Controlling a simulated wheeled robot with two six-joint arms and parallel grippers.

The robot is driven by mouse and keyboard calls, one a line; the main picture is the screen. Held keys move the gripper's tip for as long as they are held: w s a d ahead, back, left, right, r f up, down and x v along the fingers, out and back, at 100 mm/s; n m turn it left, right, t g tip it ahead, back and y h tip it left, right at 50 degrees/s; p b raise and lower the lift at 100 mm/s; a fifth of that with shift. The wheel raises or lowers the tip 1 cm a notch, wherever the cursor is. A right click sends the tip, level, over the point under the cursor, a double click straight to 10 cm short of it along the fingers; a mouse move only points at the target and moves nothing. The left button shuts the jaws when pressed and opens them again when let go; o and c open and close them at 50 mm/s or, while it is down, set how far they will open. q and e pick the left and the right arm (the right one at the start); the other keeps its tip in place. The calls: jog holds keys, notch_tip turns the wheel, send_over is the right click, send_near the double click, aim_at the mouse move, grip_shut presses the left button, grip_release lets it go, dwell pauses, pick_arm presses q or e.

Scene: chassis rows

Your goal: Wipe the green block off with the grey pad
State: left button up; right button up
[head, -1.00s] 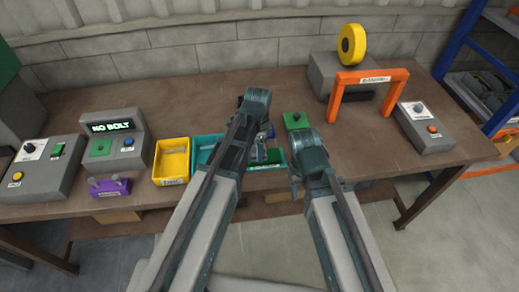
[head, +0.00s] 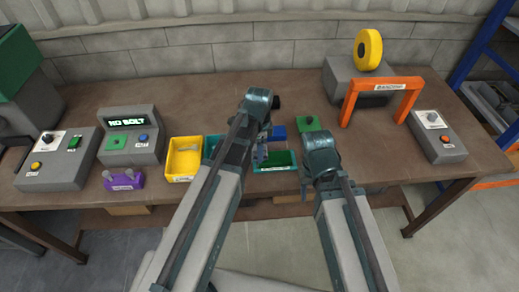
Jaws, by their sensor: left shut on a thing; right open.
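The green block (head: 310,123) sits on the brown table right of centre, with a small dark knob on top. My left gripper (head: 262,153) points down over the teal bin, left of the green block and apart from it. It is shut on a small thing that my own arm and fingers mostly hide. I cannot make out the grey pad for certain. My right gripper (head: 307,184) is open near the table's front edge, in front of the green block, its fingers partly hidden by its wrist.
A teal bin (head: 285,168) and a yellow bin (head: 184,178) stand at the front. A blue piece (head: 278,132) lies behind the teal bin. Left are a NO BOLT console (head: 143,150), a purple holder (head: 123,181) and a grey button box (head: 52,172). An orange arch (head: 348,104) stands right.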

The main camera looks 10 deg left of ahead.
pick_arm(q)
jog(key=shift+r+p, duration=1.95)
jog(key=shift+r, duration=0.4)
notch_tip(320, 180, up, 3)
jog(key=p, duration=0.3)
jog(key=shift+r, duration=0.1)
